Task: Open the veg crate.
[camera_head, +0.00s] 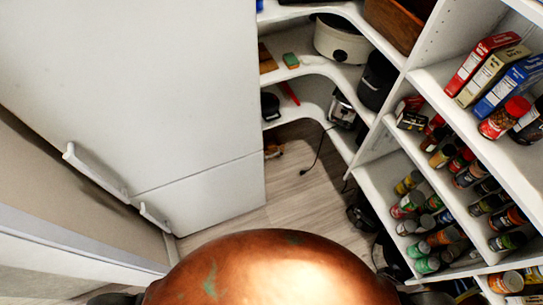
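I cannot pick out a veg crate for certain. A brown wooden box (397,22) stands on the upper corner shelf at the top of the head view, cut off by the picture's top edge. Its contents do not show, and I cannot tell whether it is the veg crate. Neither my left nor my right gripper is in view.
A white fridge (130,90) with two shut doors and handles stands at left. White shelving (425,85) with boxes, jars and cans fills the right. A pale cooker (342,40) is on the corner shelf.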

